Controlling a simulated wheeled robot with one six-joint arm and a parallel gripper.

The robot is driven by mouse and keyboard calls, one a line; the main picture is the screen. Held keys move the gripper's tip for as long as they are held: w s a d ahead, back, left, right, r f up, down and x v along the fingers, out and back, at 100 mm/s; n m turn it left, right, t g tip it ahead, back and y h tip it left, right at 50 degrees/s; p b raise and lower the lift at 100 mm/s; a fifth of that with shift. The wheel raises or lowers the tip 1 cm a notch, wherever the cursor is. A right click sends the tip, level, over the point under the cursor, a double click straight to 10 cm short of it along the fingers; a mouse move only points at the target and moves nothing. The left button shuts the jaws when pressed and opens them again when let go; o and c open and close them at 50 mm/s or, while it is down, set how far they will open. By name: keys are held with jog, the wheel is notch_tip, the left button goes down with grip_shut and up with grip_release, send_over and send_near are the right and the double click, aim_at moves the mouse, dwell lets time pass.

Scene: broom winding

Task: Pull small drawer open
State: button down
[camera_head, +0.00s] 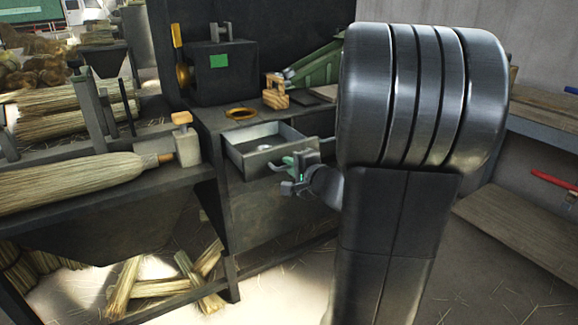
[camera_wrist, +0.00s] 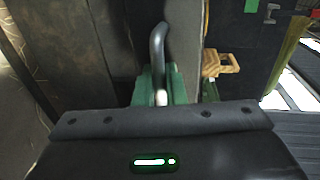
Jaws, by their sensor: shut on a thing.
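The small grey metal drawer (camera_head: 258,157) stands pulled out of the dark workbench cabinet, with its open top and inside showing. A small pale round thing lies in it. My gripper (camera_head: 291,163) is at the drawer's front. In the wrist view, my gripper (camera_wrist: 160,88) has its green fingers shut on the curved grey drawer handle (camera_wrist: 157,45), whose upper end sticks out above them. The lower part of the handle is hidden by the fingers and the gripper body. My arm hides the cabinet's right side in the head view.
A straw broom head (camera_head: 80,182) lies on the left bench. Straw bundles (camera_head: 165,285) lie on the floor below.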

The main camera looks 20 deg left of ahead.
jog(key=c, duration=1.6)
grip_release()
jog(key=p+v, duration=0.2)
jog(key=v, duration=1.1)
jog(key=shift+s+d+r+p, duration=0.1)
jog(key=shift+s+d+p, duration=0.15)
jog(key=shift+s+p, duration=0.1)
jog(key=shift+w, duration=0.1)
jog(key=shift+b+x, duration=1.3)
jog(key=shift+x, duration=5.65)
